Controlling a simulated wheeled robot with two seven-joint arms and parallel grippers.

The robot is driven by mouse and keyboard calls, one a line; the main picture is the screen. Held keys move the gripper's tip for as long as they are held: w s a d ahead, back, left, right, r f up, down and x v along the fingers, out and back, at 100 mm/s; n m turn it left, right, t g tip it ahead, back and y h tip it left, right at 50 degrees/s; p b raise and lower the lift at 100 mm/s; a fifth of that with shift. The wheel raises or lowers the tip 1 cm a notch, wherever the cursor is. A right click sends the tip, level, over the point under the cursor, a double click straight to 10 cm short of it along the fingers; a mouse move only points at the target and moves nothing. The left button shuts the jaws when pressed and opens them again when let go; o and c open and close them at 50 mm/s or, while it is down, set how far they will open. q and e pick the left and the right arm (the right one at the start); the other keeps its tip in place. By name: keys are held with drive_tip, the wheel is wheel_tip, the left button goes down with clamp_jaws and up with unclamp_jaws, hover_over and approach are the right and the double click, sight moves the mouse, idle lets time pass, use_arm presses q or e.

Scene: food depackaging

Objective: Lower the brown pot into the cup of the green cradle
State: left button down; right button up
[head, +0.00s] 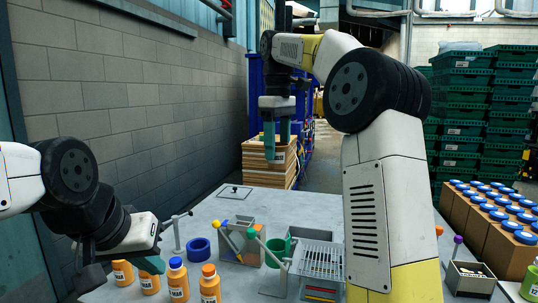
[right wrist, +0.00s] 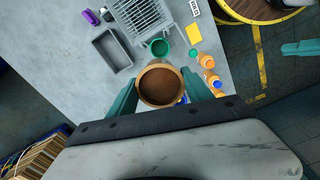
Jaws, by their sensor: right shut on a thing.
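The brown pot (right wrist: 160,85) is between the teal fingers of my right gripper (right wrist: 158,92), its round open top facing the right wrist camera. The green cradle's cup (head: 277,250) stands on the table, below and nearer than the gripper. In the right wrist view the cup (right wrist: 158,47) shows just beyond the pot, apart from it. My left gripper (head: 122,276) is low at the left, fingers apart and empty.
Orange and blue-capped bottles (head: 178,279) stand near the left gripper. A wire rack (head: 318,258) is right of the cradle, and a grey bin with levers (head: 240,240) left of it. A grey tray (right wrist: 113,50) lies beyond. The far table (head: 220,205) is mostly clear.

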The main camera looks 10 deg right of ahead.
wheel_tip(320, 180, down, 9)
drive_tip(key=shift+f, duration=0.2)
idle(0.9)
wheel_tip(320, 180, down, 14)
drive_tip(key=shift+f, duration=0.15)
idle(2.2)
drive_tip(key=shift+f, duration=1.25)
idle(0.9)
drive_tip(key=o, duration=1.6)
drive_tip(key=shift+c, duration=0.2)
drive_tip(key=shift+r, duration=0.1)
